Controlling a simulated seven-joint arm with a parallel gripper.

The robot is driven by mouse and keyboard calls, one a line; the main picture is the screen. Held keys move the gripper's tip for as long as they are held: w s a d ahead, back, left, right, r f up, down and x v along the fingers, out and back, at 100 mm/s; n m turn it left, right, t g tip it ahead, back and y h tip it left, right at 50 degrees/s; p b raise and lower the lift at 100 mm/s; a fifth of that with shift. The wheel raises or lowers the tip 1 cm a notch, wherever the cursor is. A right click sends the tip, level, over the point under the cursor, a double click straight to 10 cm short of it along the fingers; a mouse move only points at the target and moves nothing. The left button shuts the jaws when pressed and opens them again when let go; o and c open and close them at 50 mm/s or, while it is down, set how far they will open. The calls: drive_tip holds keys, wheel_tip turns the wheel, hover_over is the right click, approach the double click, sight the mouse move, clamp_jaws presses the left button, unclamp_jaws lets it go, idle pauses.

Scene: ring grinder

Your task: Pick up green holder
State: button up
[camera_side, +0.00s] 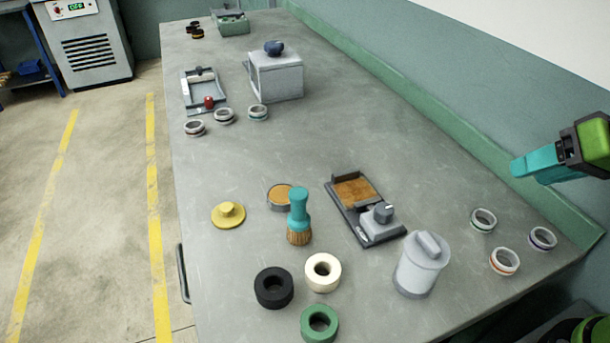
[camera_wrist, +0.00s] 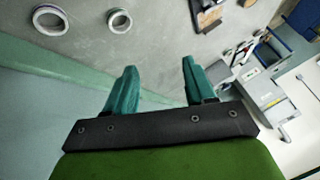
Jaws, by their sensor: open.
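The green holder (camera_side: 307,330), a thick green ring, lies flat on the workbench at the near edge of the side view, cut slightly by the frame's bottom. It does not show in the wrist view. My gripper (camera_side: 517,168) is at the right of the side view, above the bench's back-right side and well away from the holder. In the wrist view its two teal fingers (camera_wrist: 160,68) are spread apart with nothing between them.
A black ring (camera_side: 259,290) and a cream ring (camera_side: 311,277) lie beside the green holder. A teal brush (camera_side: 298,210), a grinding block (camera_side: 377,228) and a grey canister (camera_side: 420,268) stand nearby. Three metal rings lie at right, including an orange-banded one (camera_side: 504,272).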

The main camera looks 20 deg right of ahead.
idle(0.4)
drive_tip(key=o, duration=0.6)
